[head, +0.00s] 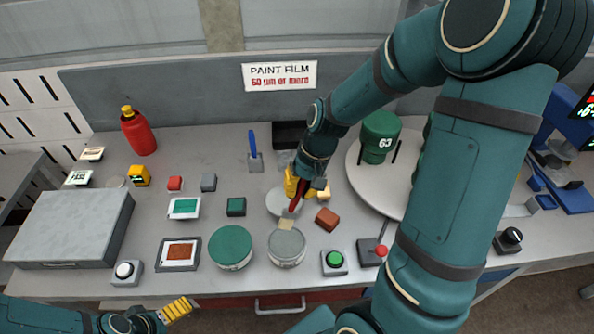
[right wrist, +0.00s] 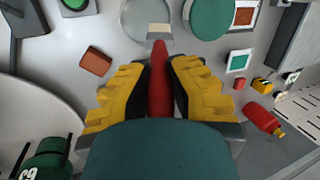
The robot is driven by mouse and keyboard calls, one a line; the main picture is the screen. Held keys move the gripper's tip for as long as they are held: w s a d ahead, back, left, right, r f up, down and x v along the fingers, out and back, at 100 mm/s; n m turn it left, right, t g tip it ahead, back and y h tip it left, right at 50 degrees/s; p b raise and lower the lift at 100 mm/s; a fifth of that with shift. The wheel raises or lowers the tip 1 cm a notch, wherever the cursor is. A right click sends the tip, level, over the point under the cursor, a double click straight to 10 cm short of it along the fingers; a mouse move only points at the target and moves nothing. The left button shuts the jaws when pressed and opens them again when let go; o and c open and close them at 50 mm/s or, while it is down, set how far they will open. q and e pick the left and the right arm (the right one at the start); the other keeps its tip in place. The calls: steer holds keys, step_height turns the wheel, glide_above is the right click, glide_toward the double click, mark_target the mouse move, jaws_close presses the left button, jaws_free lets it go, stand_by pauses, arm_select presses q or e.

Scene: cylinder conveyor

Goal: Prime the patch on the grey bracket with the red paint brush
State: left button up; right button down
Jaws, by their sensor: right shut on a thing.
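My right gripper (head: 297,187) is shut on the red paint brush (head: 295,198), with yellow fingers on both sides of its handle. The brush also shows in the right wrist view (right wrist: 159,80). Its pale bristles (head: 286,224) point toward the front, at the back rim of a round tin with a grey top (head: 287,248); I cannot tell whether they touch it. A grey-framed plate with a rust-brown patch (head: 163,262) lies left of the tins; I cannot tell whether it is the bracket. My left gripper (head: 178,308) is low at the front left, its opening unclear.
A green-topped tin (head: 231,247) stands left of the grey one. A brown block (head: 327,219), a green button box (head: 334,263) and a red-knobbed lever (head: 374,251) are to the right. A turntable (head: 365,190) carries a green cylinder (head: 380,135). A grey case (head: 70,228) is at left.

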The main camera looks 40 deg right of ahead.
steer(key=shift+s+a+f, duration=0.1)
steer(key=shift+s+a, duration=0.05)
steer(key=shift+s, duration=0.15)
steer(key=shift+f+b, duration=2.45)
steer(key=shift+f, duration=0.45)
steer(key=shift+f+b, duration=0.5)
steer(key=shift+f, duration=0.1)
steer(key=shift+r+p, duration=2.9)
steer(key=shift+r, duration=0.65)
